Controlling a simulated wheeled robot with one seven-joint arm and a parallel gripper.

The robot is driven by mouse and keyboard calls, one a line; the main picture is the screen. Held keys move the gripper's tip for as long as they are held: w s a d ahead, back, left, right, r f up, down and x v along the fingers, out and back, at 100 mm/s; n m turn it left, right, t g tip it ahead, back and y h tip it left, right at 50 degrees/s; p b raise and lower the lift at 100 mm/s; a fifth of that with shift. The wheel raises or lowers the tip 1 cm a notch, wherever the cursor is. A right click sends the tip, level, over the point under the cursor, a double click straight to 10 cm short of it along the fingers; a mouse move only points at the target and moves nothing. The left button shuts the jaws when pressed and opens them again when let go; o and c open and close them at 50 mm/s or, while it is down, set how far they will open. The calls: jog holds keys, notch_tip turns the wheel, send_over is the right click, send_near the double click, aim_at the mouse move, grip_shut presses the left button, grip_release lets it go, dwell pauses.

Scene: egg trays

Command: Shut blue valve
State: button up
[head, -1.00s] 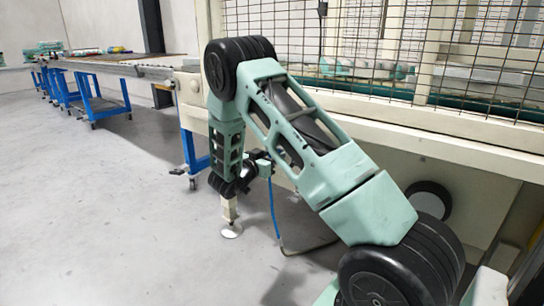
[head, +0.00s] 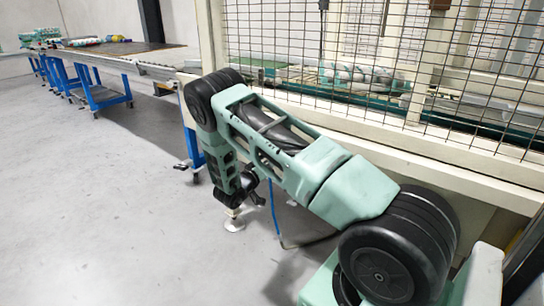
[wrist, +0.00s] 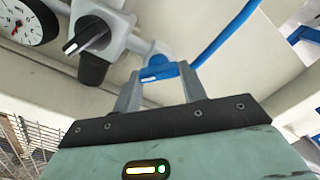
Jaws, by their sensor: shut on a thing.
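The blue valve handle (wrist: 160,72) shows in the wrist view, between the two fingertips of my gripper (wrist: 158,80). My gripper is shut on it. The handle sits at the end of a grey pipe fitting (wrist: 130,42), next to a blue hose (wrist: 225,36). In the head view my own arm hides the valve and the gripper's fingers.
In the wrist view, a black knob (wrist: 90,36) and a round gauge (wrist: 27,20) sit left of the valve. In the head view, a wire mesh fence (head: 450,60) guards a conveyor. Open grey floor (head: 90,200) lies left.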

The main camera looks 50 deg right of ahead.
jog(key=shift+f+n+p, duration=0.15)
jog(key=shift+n+p, duration=0.9)
jog(key=shift+n, duration=1.25)
jog(key=shift+f+n+p, duration=0.1)
jog(key=shift+n+p, duration=0.9)
jog(key=shift+n, duration=1.3)
jog(key=o, duration=1)
jog(key=a, duration=0.5)
jog(key=s+a+p, duration=0.1)
jog(key=a, duration=1.1)
jog(key=shift+s+a+p, duration=0.15)
jog(key=shift+a+p, duration=0.1)
jog(key=shift+p, duration=0.1)
